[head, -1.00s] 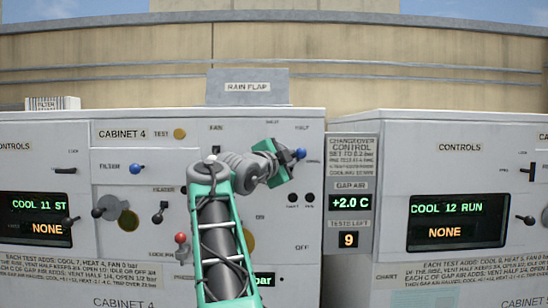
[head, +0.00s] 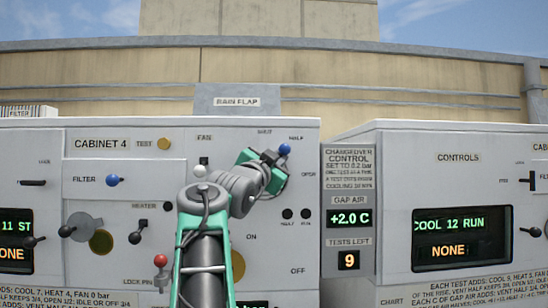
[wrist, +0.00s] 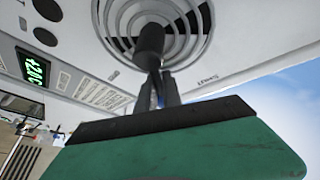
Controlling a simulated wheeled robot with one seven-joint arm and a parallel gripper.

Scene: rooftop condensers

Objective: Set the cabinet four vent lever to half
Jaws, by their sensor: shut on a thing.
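The cabinet four vent lever shows its blue knob (head: 285,149) at the upper right of the Cabinet 4 panel, just below and left of the HALF label (head: 296,138). The OPEN label (head: 308,174) is lower right, and another small label sits at upper left. My gripper (head: 274,156) is shut on the lever, hiding most of its shaft in the head view. In the wrist view, the dark lever hub (wrist: 150,42) stands in front of a round slotted vent grille (wrist: 197,40), with the gripper fingers (wrist: 160,92) closed just below it.
A blue filter knob (head: 112,180), a red lock pin knob (head: 160,260) and dark levers, including the heater lever (head: 136,237), stick out left of my arm. A rain flap plate (head: 238,101) stands above the cabinet. The gap air display (head: 349,218) is to the right.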

